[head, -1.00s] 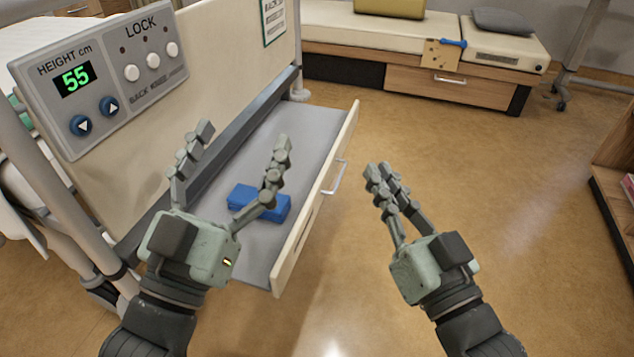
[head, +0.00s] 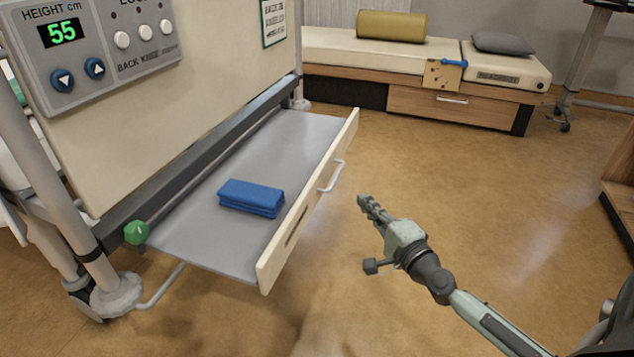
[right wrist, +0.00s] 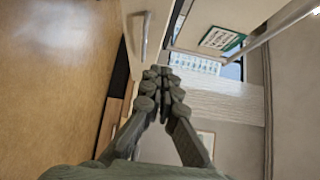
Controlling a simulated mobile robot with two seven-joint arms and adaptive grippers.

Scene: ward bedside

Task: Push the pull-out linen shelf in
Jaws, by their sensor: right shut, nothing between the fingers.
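The pull-out linen shelf (head: 190,232) stands out from under the bed end, a grey board with a cream front panel (head: 306,206). A white bar handle (head: 331,176) is on that front. A folded blue cloth (head: 251,197) lies on the shelf. My right gripper (head: 366,203) is shut and empty, to the right of the front panel and apart from it. In the right wrist view the closed fingers (right wrist: 163,74) point up the picture, with the white handle (right wrist: 145,36) to their upper left. My left gripper is not in view.
The bed end carries a control panel (head: 90,40) reading 55. A green knob (head: 136,232) is near the shelf's left corner. A bench (head: 420,95) with a drawer stands at the back. The floor (head: 470,170) right of the shelf is clear.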

